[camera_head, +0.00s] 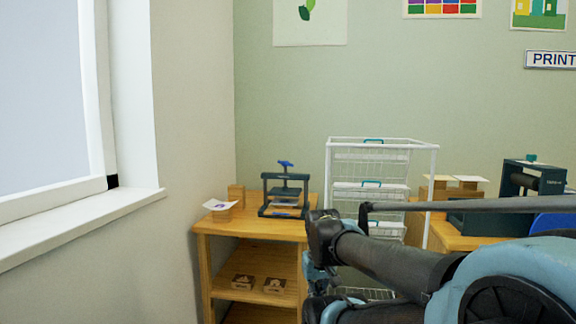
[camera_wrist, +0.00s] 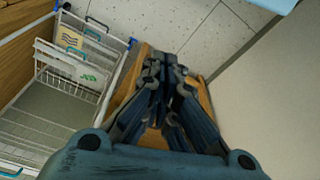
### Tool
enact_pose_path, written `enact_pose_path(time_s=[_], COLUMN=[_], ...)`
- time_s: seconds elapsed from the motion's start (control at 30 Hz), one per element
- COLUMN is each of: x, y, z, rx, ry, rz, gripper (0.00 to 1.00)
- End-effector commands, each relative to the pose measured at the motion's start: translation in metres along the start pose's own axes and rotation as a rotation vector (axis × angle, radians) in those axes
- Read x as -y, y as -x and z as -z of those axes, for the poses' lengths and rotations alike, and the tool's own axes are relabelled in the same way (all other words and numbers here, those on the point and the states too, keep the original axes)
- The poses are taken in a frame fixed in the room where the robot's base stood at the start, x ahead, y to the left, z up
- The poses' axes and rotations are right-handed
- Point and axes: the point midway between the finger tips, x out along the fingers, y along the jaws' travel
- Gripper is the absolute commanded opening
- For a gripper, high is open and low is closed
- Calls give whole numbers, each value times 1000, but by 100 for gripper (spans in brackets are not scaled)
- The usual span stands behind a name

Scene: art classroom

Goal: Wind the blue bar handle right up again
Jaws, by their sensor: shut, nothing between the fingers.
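The blue bar handle (camera_head: 286,163) sits on top of a small dark press (camera_head: 266,192) in the head view. The press stands on a low wooden shelf unit (camera_head: 260,229), with pale sheets between its plates. My gripper (camera_wrist: 172,66) shows in the wrist view with its fingers together and nothing between them. Wood shows behind the fingers there. The handle and press cannot be made out in the wrist view. In the head view my arm covers the lower right, to the right of the press and nearer the camera; the fingertips are not clear there.
A white wire rack (camera_head: 432,170) stands right of the press; it also shows in the wrist view (camera_wrist: 72,68). A wooden block (camera_head: 236,194) and a paper sheet (camera_head: 220,205) lie left of the press. A window sill (camera_head: 90,225) juts out at left.

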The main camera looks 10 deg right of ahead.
Motion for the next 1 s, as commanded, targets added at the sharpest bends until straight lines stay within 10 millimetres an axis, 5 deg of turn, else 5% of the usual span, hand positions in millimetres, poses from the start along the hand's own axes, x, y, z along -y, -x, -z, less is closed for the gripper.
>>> enact_pose_path(time_s=[0.17, 0.37, 0.7, 1.0], x=[-7, -35, -60, -31], y=[14, 46, 119, 182], z=[4, 61, 205, 344], rx=[-21, -84, -349, -686], ry=[-20, -118, -299, -415], rz=[-37, -188, -445, -545], gripper=[0, 0, 0, 0])
